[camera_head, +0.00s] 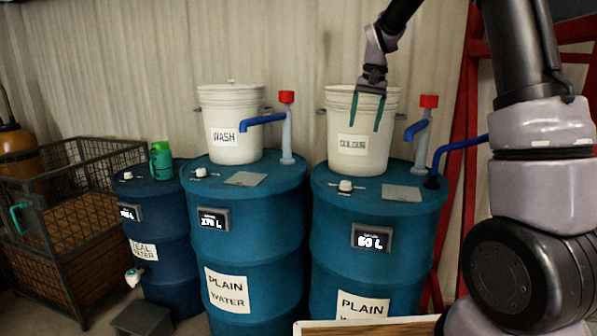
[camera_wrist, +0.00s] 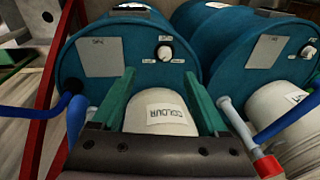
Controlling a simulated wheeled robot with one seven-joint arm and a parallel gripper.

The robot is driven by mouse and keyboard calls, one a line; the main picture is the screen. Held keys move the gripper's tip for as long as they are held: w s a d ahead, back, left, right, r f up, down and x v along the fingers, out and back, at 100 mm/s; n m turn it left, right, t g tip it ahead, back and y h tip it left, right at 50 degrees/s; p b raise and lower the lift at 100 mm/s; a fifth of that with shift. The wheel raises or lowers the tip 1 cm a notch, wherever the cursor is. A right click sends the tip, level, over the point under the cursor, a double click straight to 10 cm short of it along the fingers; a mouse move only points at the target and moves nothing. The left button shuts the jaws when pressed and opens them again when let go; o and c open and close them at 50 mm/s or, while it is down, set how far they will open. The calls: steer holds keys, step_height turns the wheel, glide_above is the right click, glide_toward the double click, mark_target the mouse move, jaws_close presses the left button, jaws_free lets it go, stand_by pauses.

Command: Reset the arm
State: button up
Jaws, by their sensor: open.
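My gripper (camera_head: 367,112) is open, with its two green fingers pointing down in front of the white bucket labelled COLOUR (camera_head: 347,160) in the head view. In the wrist view the gripper (camera_wrist: 162,92) has its fingers spread to either side of the bucket's label (camera_wrist: 165,113). Nothing is seen held between the fingers. I cannot tell whether the fingers touch the bucket. The bucket stands on the right blue drum (camera_head: 335,240).
A white WASH bucket (camera_head: 232,150) stands on the middle drum (camera_head: 247,260). Taps with red tops (camera_head: 287,97) rise beside both buckets. A smaller drum (camera_head: 165,245) with a green jug (camera_head: 161,160) and a wire crate (camera_head: 60,150) are at left. A red frame (camera_head: 462,130) stands at right.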

steer(key=s+d+r+t, duration=0.2)
steer(key=s+r, duration=0.5)
steer(key=s, duration=0.4)
steer(key=s+d+t+y, duration=0.1)
steer(key=s+t, duration=0.2)
steer(key=s, duration=1.7)
steer(key=shift+s+f+t, duration=0.2)
steer(key=shift+s+t, duration=0.1)
steer(key=shift+s, duration=0.1)
